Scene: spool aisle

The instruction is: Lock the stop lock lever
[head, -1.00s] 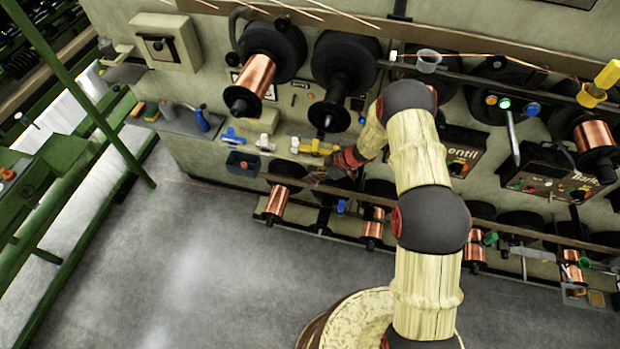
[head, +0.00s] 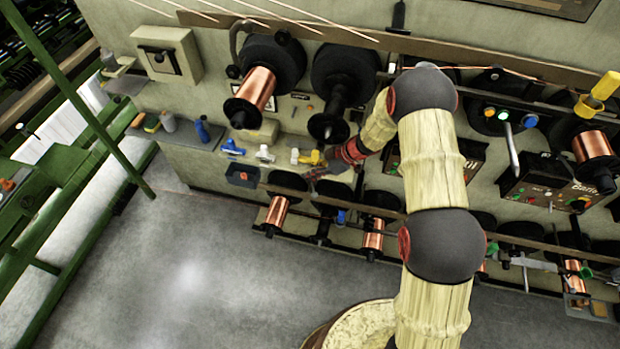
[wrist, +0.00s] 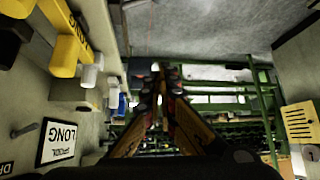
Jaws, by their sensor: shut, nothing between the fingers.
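A row of coloured levers sits on a ledge of the machine wall: a blue one (head: 232,147), a white one (head: 265,154) and a yellow one (head: 311,157). Which is the stop lock lever I cannot tell. My gripper (head: 318,172) is just below and right of the yellow lever. In the wrist view the yellow lever (wrist: 66,52) is close at the upper left, with white and blue parts (wrist: 121,106) beyond. My gripper (wrist: 168,72) is shut and empty, apart from the yellow lever to its left. Contact in the head view is unclear.
Copper spools (head: 255,90) and black spindles (head: 335,95) jut out above the ledge. More spools (head: 277,213) and a rail lie below. A shelf (head: 175,135) with bottles is at left. The grey floor (head: 190,270) is clear.

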